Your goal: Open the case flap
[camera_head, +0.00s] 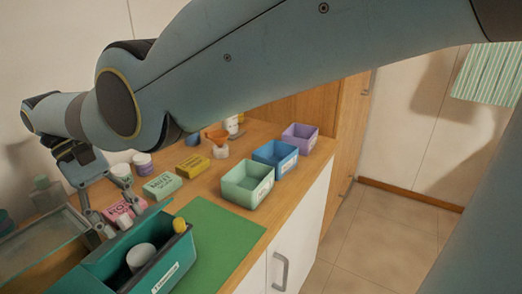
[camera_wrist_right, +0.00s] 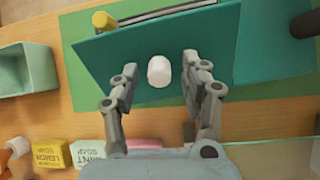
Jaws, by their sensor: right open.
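The teal case (camera_head: 183,262) stands at the bottom of the head view, with a white label on its side and a white cylinder (camera_head: 140,256) inside. Its teal flap (camera_head: 120,242) stands along the far side; it fills much of the wrist view (camera_wrist_right: 130,45), with a white knob (camera_wrist_right: 159,71) on its face. My right gripper (camera_head: 107,232) is open at the flap's far side. In the wrist view its fingers (camera_wrist_right: 160,70) lie either side of the knob, with gaps; contact cannot be told. The left gripper is not in view.
A green mat (camera_head: 225,232) lies beside the case. Green (camera_head: 248,184), blue (camera_head: 276,159) and purple (camera_head: 300,138) bins stand on the wooden top beyond. Pink (camera_head: 118,210), mint (camera_head: 162,186) and yellow (camera_head: 193,166) soap boxes stand close to my right gripper. A glass-like panel (camera_head: 45,232) is at left.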

